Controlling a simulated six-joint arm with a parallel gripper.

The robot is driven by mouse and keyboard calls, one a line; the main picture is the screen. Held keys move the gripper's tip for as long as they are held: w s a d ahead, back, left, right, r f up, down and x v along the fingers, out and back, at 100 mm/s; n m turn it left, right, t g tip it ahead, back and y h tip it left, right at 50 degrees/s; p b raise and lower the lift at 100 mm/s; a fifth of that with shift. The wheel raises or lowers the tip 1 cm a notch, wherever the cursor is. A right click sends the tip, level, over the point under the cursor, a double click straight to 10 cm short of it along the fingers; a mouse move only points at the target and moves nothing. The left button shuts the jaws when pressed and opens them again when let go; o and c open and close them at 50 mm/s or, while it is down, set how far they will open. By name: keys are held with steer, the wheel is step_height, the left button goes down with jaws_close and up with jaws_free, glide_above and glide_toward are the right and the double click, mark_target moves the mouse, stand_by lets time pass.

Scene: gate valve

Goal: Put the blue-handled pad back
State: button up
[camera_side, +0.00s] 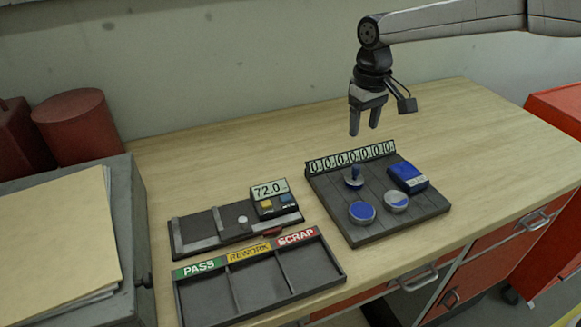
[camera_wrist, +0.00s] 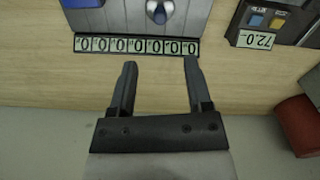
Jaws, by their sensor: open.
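The blue-handled pad (camera_side: 354,178) stands upright on the dark slatted board (camera_side: 375,232), just in front of the number strip. Its blue knob also shows at the top edge of the wrist view (camera_wrist: 158,12). A blue round pad or dish (camera_side: 362,212) and a round piece with blue and grey on its face (camera_side: 397,201) lie on the board nearer the front. A blue box (camera_side: 408,178) sits at the board's right. My gripper (camera_side: 364,135) is open and empty, above the bench behind the number strip, with its fingers (camera_wrist: 157,75) pointing down in the side view.
A number strip (camera_side: 350,158) stands along the board's back edge. To the left are a gauge fixture with a 72.0 display (camera_side: 269,188) and a PASS, REWORK, SCRAP tray (camera_side: 258,282). A grey case with papers (camera_side: 60,235) fills the far left.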

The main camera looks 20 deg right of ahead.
steer(key=shift+s+d, duration=0.1)
steer(key=s+d+f+t, duration=0.1)
steer(key=s+d+f, duration=0.2)
steer(key=s, duration=0.4)
steer(key=s+d+f+m, duration=0.1)
steer(key=s+d+f, duration=0.3)
steer(key=s, duration=0.4)
steer(key=s+d+f+m+t, duration=0.1)
steer(key=s+d+f, duration=0.2)
steer(key=s, duration=0.4)
steer(key=shift+s+d+f+t, duration=0.15)
steer(key=shift+d+f+t, duration=0.15)
steer(key=shift+d, duration=0.5)
